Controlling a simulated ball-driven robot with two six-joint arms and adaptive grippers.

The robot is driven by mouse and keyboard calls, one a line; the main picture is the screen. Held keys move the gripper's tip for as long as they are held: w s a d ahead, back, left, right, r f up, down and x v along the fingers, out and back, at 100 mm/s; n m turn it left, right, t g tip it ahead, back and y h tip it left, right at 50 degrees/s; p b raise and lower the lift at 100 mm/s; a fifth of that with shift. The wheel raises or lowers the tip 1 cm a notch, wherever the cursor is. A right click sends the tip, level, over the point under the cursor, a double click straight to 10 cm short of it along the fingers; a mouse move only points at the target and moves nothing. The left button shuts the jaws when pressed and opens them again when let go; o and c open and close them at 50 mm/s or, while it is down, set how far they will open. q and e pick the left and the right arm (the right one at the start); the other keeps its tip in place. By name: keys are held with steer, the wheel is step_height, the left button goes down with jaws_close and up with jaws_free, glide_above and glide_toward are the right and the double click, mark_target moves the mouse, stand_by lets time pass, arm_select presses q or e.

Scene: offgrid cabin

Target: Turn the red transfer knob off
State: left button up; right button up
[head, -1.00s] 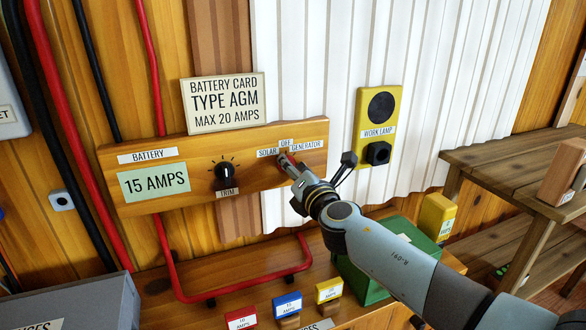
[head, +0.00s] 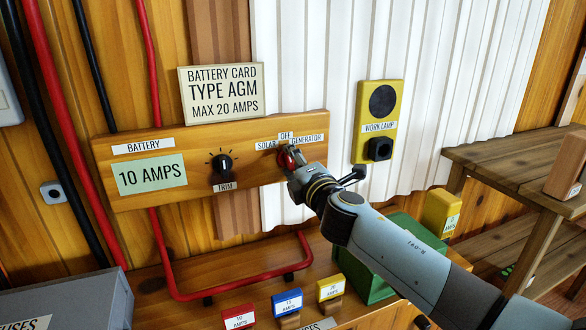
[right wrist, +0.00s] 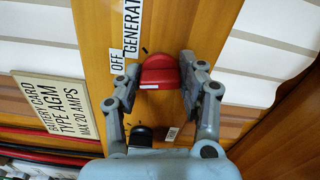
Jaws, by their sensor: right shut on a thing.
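The red transfer knob (head: 284,160) is on the wooden panel (head: 255,175), below the OFF label (head: 286,136) and between the SOLAR and GENERATOR labels. My right gripper (head: 291,156) is at the knob and partly covers it in the head view. In the right wrist view the red knob (right wrist: 158,72) sits between the two fingers of my right gripper (right wrist: 159,70), which is shut on it. A white mark shows on the knob's lower edge there. My left gripper is not in view.
A black trim knob (head: 222,163) and a battery display reading 10 AMPS (head: 151,174) are on the same panel. A battery card (head: 221,92) stands above it. A yellow work lamp plate (head: 378,120) is to the right. Several coloured fuses, including a blue one (head: 287,302), stand below.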

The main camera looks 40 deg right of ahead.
steer(key=shift+f+m+b, duration=0.15)
steer(key=shift+m+b, duration=0.35)
steer(key=shift+m, duration=0.6)
steer(key=o, duration=1.2)
steer(key=shift+c, duration=0.2)
steer(key=v, duration=1.2)
